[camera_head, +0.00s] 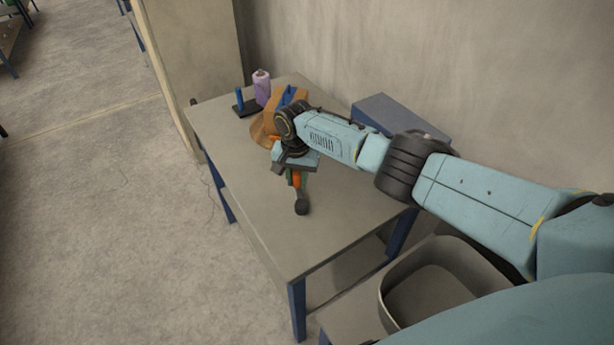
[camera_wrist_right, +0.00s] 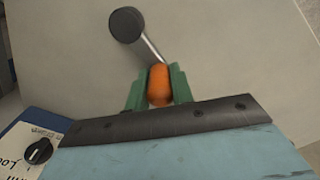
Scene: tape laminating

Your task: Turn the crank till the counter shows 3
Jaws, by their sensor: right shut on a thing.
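My right gripper (camera_head: 294,180) reaches over the table from the right. Its green fingers (camera_wrist_right: 158,90) are shut on the orange crank handle (camera_wrist_right: 159,84); a bit of the orange also shows in the head view (camera_head: 296,179). A metal rod (camera_wrist_right: 151,48) runs from the handle to a round black knob (camera_wrist_right: 125,24), which shows in the head view too (camera_head: 302,207). An orange-brown machine part (camera_head: 263,129) sits behind my wrist, partly hidden by it. I see no counter reading in either view. My left gripper is not in view.
On the table (camera_head: 275,228), a purple bottle (camera_head: 262,87) and a dark stand with a blue post (camera_head: 242,101) are at the back. A blue-grey box (camera_head: 385,112) stands by the wall. A grey bin (camera_head: 440,262) is at the right. The table's front is clear.

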